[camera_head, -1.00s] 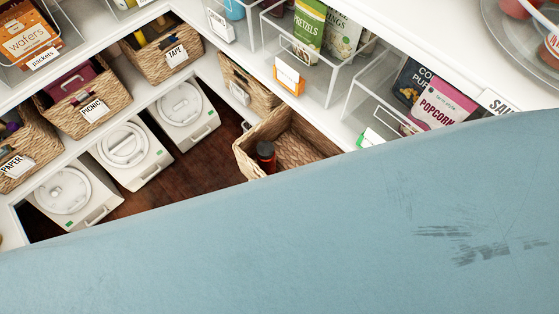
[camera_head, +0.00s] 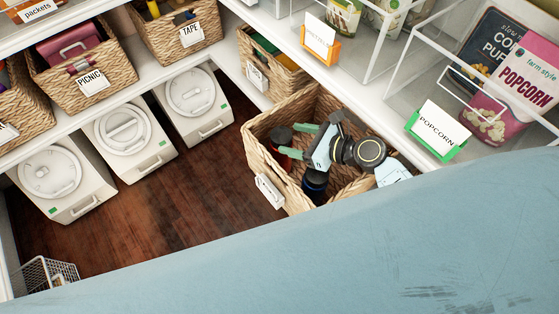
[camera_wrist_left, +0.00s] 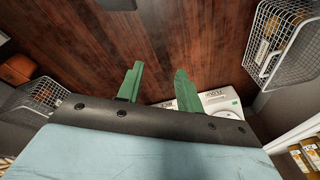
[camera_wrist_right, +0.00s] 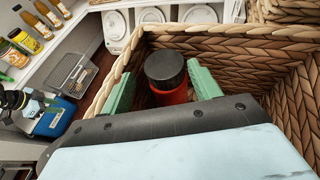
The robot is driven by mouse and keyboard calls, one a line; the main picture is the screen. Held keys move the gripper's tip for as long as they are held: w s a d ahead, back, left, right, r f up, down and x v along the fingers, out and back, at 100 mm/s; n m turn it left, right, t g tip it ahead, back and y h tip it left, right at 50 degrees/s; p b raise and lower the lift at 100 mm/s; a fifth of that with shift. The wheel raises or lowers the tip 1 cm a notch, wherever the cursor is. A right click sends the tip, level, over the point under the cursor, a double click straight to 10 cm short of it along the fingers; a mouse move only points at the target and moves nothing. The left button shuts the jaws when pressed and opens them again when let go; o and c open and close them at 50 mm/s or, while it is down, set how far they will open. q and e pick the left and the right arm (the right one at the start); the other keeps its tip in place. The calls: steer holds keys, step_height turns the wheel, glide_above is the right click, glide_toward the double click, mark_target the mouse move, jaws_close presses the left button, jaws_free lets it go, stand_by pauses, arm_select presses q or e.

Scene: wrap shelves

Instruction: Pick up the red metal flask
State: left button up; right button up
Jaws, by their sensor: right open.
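The red metal flask (camera_head: 280,137) has a black cap and stands in a woven basket (camera_head: 266,155) under the shelf. Its red body shows below the cap in the right wrist view (camera_wrist_right: 171,95). My right gripper (camera_head: 297,141) is inside the basket with its green fingers apart. In the right wrist view the fingers (camera_wrist_right: 162,86) are on either side of the flask, with gaps visible, so it is not gripped. My left gripper (camera_wrist_left: 157,86) is open and empty above the wooden floor. It is outside the head view.
A shelf with a popcorn bag (camera_head: 515,85) and a green-framed label (camera_head: 438,131) is at the right. White lidded bins (camera_head: 130,140) stand left; wooden floor (camera_head: 190,215) is clear.

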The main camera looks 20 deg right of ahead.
mark_target(276, 136)
steer(key=shift+d+f, duration=0.25)
steer(key=shift+f, duration=0.25)
steer(key=shift+b+x, duration=0.5)
steer(key=shift+x, duration=0.45)
steer(key=b+x, duration=0.1)
steer(key=x, duration=0.3)
steer(key=shift+w+f+b, duration=0.15)
steer(key=shift+f+b, duration=0.05)
steer(key=shift+b, duration=0.1)
steer(key=shift+w+a+f, duration=0.1)
steer(key=shift+w+a, duration=0.25)
arm_select(q)
steer(key=w+d+r, duration=0.3)
steer(key=r, duration=0.2)
steer(key=shift+w, duration=0.15)
arm_select(e)
steer(key=c, duration=1.2)
arm_select(q)
steer(key=shift+f, duration=0.1)
arm_select(e)
steer(key=shift+c, duration=0.4)
